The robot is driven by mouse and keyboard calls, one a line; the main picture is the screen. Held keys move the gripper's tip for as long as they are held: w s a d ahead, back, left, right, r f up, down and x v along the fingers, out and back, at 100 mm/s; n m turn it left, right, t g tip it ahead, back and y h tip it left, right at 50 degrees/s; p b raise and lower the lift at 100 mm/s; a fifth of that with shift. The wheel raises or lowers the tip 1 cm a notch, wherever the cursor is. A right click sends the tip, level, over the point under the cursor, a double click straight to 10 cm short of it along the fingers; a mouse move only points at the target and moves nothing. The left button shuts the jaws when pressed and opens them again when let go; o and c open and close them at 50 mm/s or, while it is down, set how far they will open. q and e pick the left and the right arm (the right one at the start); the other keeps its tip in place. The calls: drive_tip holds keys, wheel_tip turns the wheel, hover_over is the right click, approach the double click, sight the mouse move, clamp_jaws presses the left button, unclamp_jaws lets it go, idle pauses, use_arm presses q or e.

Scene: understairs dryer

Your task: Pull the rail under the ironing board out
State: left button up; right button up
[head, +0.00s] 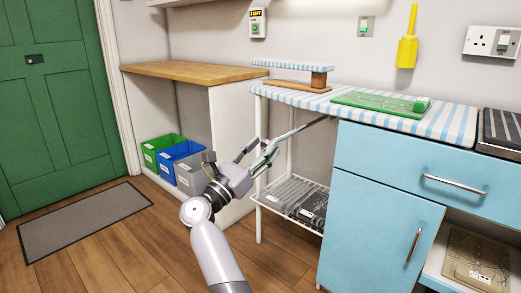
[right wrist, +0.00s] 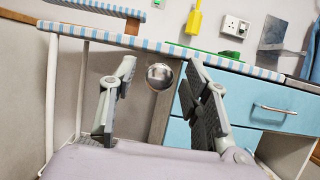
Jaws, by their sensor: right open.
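The ironing board (head: 290,95) has a blue and white striped cover and also shows in the right wrist view (right wrist: 150,44). Under it, the rail (head: 306,127) is a thin grey bar running back beneath the board. In the right wrist view a round shiny metal end (right wrist: 159,76), apparently the rail's, faces me. My right gripper (head: 265,147) is open in front of the board's left part. In the right wrist view its fingers (right wrist: 160,68) stand on either side of the round end, with visible gaps; I cannot tell the depth between them. My left gripper is not in view.
A white rack (head: 259,215) with grey and dark folded items stands below the board. Blue cabinets (head: 375,205) stand to the right. Green, blue and grey bins (head: 180,157) sit at the left under a wooden counter (head: 190,71). The floor at front left is clear around a grey mat (head: 85,220).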

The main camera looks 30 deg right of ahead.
wheel_tip(320, 180, up, 10)
idle(0.5)
idle(0.3)
